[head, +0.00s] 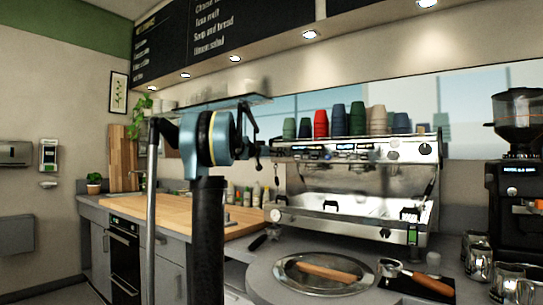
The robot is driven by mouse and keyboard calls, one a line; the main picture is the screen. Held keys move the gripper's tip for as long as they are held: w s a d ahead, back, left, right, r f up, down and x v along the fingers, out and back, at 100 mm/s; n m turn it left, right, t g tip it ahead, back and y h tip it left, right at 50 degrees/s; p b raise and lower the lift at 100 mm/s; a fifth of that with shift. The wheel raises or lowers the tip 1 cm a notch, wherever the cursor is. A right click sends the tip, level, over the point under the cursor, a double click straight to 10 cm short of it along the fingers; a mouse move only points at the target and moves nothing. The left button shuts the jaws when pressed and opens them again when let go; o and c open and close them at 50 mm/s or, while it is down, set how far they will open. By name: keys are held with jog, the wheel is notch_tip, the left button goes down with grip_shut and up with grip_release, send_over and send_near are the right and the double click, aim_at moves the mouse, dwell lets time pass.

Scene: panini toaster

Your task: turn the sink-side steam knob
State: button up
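The silver espresso machine (355,185) stands on the counter right of centre. The panel's left end, on the side toward the sink, lies beside and partly behind my gripper, so I cannot make out a steam knob there. A small round dial-like part (276,215) shows at the machine's lower left corner. My gripper (259,142) is dark and small in the view, at the panel's left end. I cannot tell whether it touches anything or how far its fingers are apart.
Coloured cups (356,118) stand on top of the machine. A round tray (290,284) with a wooden-handled tool lies in front, beside a portafilter (428,282). A wooden counter (190,212) runs left; a shelf (215,103) hangs above.

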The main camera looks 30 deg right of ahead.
jog(key=c, duration=1.1)
jog(key=shift+o, duration=0.2)
jog(key=shift+n, duration=0.4)
jog(key=n, duration=1.2)
jog(key=shift+w+a+r+n, duration=0.1)
jog(key=shift+w+a+n, duration=0.1)
jog(key=shift+n, duration=0.2)
jog(key=o, duration=1)
jog(key=shift+o, duration=0.3)
jog(key=shift+d+g, duration=0.1)
jog(key=shift+g, duration=0.2)
